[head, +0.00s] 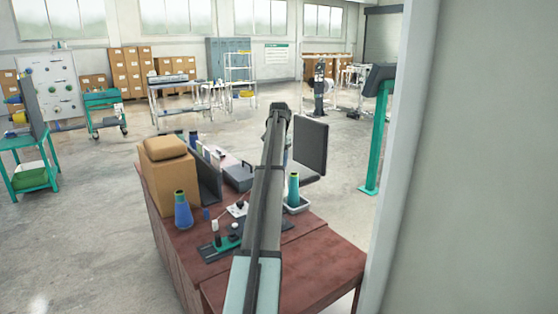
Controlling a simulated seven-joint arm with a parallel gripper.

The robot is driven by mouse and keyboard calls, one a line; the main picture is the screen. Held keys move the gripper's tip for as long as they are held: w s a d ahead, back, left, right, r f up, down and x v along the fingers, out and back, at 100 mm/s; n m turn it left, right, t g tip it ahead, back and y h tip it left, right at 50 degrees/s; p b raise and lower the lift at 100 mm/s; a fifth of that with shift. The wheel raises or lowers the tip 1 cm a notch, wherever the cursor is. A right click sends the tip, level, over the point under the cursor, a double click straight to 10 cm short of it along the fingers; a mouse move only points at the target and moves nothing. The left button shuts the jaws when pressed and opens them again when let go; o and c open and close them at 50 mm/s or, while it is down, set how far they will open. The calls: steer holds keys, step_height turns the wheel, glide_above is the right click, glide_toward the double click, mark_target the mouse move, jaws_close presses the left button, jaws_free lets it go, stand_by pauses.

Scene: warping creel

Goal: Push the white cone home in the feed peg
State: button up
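I cannot pick out a white cone or the feed peg for certain in the head view. A blue cone (182,212) stands upright at the left of the reddish-brown table, and a teal cone (293,189) stands upright at its right, by a pale tray (297,206). My arm runs up the middle of the picture, across the table, and hides part of what stands there. No gripper fingers can be made out, so I cannot tell what my gripper is near or whether it holds anything.
A cardboard box (172,180) with a tan top stands at the table's left, next to a dark panel (208,183). A green-based device (220,246) sits near the front. A dark panel (311,146) rises behind right. The reddish-brown table (325,262) is bare at front right. A pale wall closes the right.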

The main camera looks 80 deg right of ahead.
steer(key=shift+f, duration=0.15)
steer(key=shift+f, duration=2.5)
steer(key=shift+f, duration=2.35)
steer(key=shift+f, duration=1.1)
steer(key=o, duration=1.4)
